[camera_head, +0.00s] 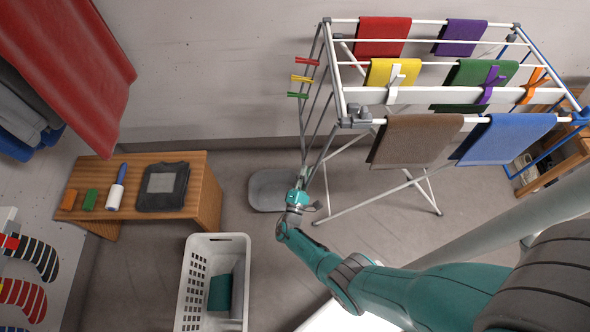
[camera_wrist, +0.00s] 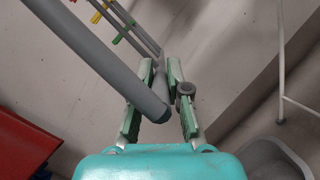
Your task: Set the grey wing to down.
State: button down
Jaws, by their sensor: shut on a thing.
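The drying rack (camera_head: 340,90) stands at the upper right. Its grey wing (camera_head: 316,76) hangs steeply down at the rack's left end, with red, yellow and green clips on its bars. My gripper (camera_head: 302,176) is at the wing's lower end, low above the floor. In the wrist view, a thick grey tube of the wing (camera_wrist: 95,52) comes in from the upper left and ends in a dark cap. My gripper (camera_wrist: 160,68) is shut on the wing's grey bar between its fingers. The fingers partly hide the held part.
A grey basin (camera_head: 265,190) lies on the floor just left of my gripper. A white basket (camera_head: 215,240) and a wooden bench (camera_head: 205,190) stand further left. Cloths hang over the rack's top. Floor below the rack is mostly clear.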

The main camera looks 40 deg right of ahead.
jog(key=shift+s+d+f, duration=0.15)
jog(key=shift+s+d, duration=0.55)
jog(key=shift+d, duration=0.3)
jog(key=shift+s+d+f, duration=0.1)
jog(key=shift+s+d, duration=0.6)
jog(key=shift+d, duration=0.3)
jog(key=c, duration=1.2)
grip_release()
jog(key=shift+o, duration=0.2)
jog(key=v, duration=1.2)
jog(key=shift+s+f, duration=0.1)
